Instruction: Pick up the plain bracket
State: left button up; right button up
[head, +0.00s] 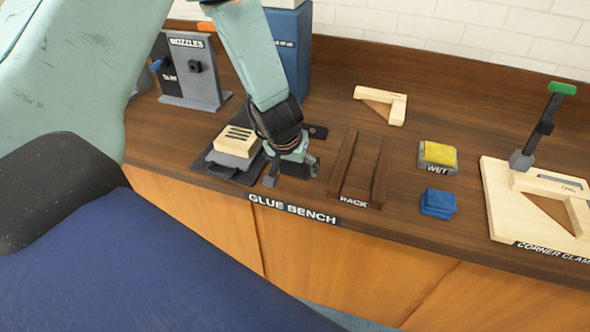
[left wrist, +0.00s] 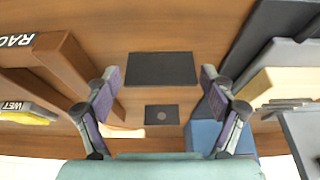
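A pale wooden L-shaped bracket with no visible lettering (head: 396,112) lies flat at the back of the bench, right of my left arm. A second pale wooden bracket with lettering (head: 545,183) sits in the corner clamp at the far right. My left gripper (head: 291,174) is low over the bench's front part, between the grey stand and the rack, apart from both brackets. In the left wrist view its fingers (left wrist: 161,108) are spread and empty, above bare wood and a dark pad (left wrist: 161,69). My right gripper is not in view.
A slotted wooden block (head: 238,139) rests on a grey stand to the left. The brown rack (head: 348,165) stands close right of my gripper.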

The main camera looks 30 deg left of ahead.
pick_arm(q)
jog(key=shift+c, duration=0.8)
jog(key=shift+w+a+f, duration=0.15)
jog(key=shift+w, duration=0.05)
jog(key=c, duration=0.4)
jog(key=shift+s, duration=0.1)
jog(key=c, duration=0.5)
jog(key=shift+o, duration=0.2)
